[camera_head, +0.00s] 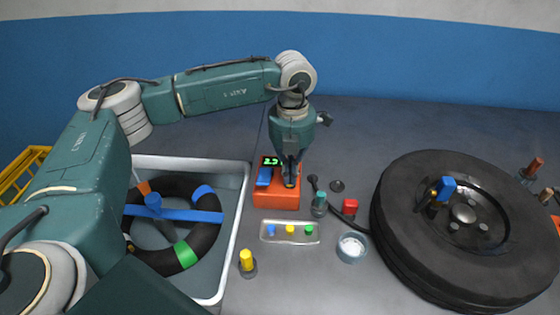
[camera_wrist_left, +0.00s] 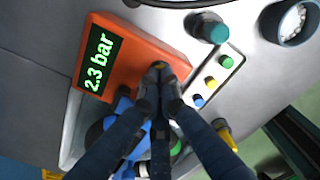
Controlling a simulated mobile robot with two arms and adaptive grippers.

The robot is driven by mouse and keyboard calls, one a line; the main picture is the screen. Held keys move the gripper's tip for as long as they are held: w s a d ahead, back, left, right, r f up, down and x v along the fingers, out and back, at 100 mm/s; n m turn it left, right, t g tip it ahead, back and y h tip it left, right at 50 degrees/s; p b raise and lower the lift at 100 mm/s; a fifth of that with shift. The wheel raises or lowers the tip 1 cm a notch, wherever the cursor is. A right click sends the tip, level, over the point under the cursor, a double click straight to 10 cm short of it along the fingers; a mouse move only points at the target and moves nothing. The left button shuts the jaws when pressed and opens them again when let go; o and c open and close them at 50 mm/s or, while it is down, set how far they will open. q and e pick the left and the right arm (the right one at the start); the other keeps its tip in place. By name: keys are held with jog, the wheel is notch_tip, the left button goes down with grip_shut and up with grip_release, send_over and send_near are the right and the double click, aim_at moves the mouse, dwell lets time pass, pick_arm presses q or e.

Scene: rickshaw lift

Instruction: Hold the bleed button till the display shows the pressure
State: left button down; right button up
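The orange pressure device (camera_head: 275,198) sits on the grey table right of the grey tub. Its display (camera_head: 271,161) is lit green, and the left wrist view reads 2.3 bar on the display (camera_wrist_left: 97,62). My left gripper (camera_head: 290,182) points straight down over the right part of the device. Its fingertips (camera_wrist_left: 158,80) look closed together, at a small yellow button (camera_wrist_left: 159,65) that they mostly cover. They seem to touch it, but the exact contact is hidden. A blue part (camera_head: 264,176) is beside the gripper on the device. My right gripper is out of view.
A grey tub (camera_head: 240,215) holds a black inner tube (camera_head: 205,240). A small tray (camera_head: 270,239) with coloured caps, a teal-topped holder (camera_head: 320,200), a red-topped piece (camera_head: 350,206) and a round cup (camera_head: 352,248) stand nearby. A big wheel (camera_head: 410,230) lies right.

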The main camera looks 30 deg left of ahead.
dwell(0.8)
pick_arm(q)
jog(key=shift+r+p, duration=2.05)
jog(key=shift+r, duration=1.45)
jog(key=shift+r, duration=0.1)
